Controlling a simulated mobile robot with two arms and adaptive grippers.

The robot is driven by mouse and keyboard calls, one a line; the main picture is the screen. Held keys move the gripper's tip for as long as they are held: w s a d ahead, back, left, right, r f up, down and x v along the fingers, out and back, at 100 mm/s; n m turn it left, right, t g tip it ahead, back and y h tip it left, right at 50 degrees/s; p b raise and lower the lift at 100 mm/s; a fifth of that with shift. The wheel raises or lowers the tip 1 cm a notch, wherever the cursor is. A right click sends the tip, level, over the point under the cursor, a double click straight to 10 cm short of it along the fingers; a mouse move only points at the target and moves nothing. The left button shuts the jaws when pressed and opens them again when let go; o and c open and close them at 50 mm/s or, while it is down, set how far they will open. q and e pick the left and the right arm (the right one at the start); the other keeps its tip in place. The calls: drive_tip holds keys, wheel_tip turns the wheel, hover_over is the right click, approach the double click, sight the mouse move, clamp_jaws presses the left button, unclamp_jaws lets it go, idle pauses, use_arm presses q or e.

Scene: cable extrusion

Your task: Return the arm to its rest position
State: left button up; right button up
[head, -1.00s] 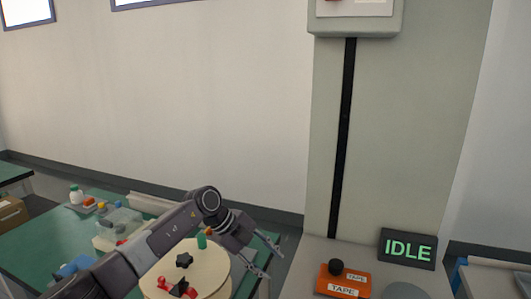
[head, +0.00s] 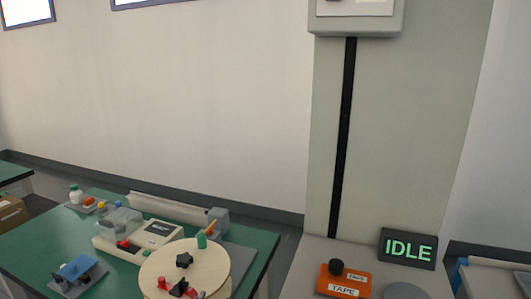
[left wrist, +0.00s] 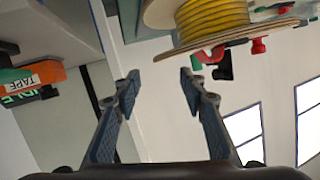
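My left gripper (left wrist: 158,85) shows in the left wrist view with its two fingers apart and nothing between them. My left arm is not in the head view now. In the left wrist view a spool of yellow cable (left wrist: 212,18) with wooden flanges is at the top, beyond the fingertips and apart from them. In the head view the spool's round wooden top (head: 205,258) shows at the bottom centre, with a black star knob on it. My right gripper is in neither view.
A green workbench (head: 40,250) at left bears a grey-white device (head: 150,236) with a screen and a blue-topped fixture (head: 76,270). At right, a grey machine column stands behind an orange TAPE dispenser (head: 343,283) and an IDLE sign (head: 408,247).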

use_arm(q)
drive_tip(key=s+a+f+g, duration=0.2)
drive_tip(key=s+f+g, duration=0.25)
drive_tip(key=s, duration=0.55)
drive_tip(key=s+a+f+n+g, duration=0.1)
drive_tip(key=s+a+f+g, duration=0.3)
drive_tip(key=s, duration=0.7)
drive_tip(key=s+a+f+g, duration=0.1)
drive_tip(key=s+f+g, duration=0.3)
drive_tip(key=s, duration=0.6)
wheel_tip(320, 180, down, 26)
drive_tip(key=s, duration=0.1)
drive_tip(key=s+a+f+g, duration=0.1)
drive_tip(key=s+a+f, duration=0.2)
drive_tip(key=s+f, duration=1.4)
drive_tip(key=shift+s+a+y, duration=0.2)
drive_tip(key=shift+s+y, duration=0.1)
drive_tip(key=shift+s, duration=0.25)
